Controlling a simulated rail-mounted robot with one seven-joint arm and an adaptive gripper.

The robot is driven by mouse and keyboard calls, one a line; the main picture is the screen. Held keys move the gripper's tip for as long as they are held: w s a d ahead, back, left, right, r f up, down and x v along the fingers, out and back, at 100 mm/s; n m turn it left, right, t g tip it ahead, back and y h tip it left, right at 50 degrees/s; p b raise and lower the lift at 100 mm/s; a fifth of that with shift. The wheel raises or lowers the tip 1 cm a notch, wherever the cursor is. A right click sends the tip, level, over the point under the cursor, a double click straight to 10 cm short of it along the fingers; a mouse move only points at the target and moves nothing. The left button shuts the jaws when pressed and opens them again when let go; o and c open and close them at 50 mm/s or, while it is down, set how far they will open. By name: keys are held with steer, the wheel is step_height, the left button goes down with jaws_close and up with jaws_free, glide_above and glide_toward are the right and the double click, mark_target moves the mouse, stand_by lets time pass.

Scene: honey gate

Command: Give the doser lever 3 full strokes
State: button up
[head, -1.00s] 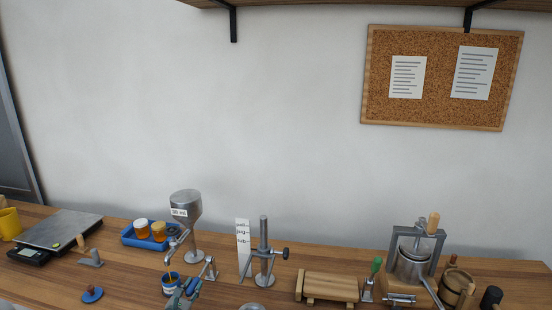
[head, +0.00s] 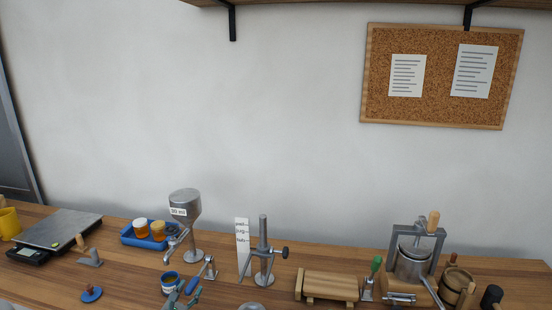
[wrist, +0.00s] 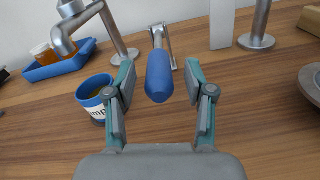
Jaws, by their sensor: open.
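The doser (head: 185,203) is a grey metal funnel labelled "30 ml" on a stand, with a spout to its left. Its lever has a metal arm (head: 210,268) and a blue handle (head: 193,285), which points toward me. In the wrist view, the blue handle (wrist: 159,76) sits between my open fingers, with a gap on each side. My gripper (head: 182,294) is open at the bottom of the head view, partly cut off. A blue-rimmed cup (head: 169,279) with a white label stands below the spout; it also shows in the wrist view (wrist: 93,92).
A blue tray (head: 130,240) with two jars is behind the doser. A post stand (head: 263,250) and white marked strip (head: 242,247) are to the right. A scale (head: 58,230) is at the left, and a blue knobbed disc (head: 91,293) lies in front.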

steer(key=shift+b+v, duration=0.3)
steer(key=shift+v, duration=1.95)
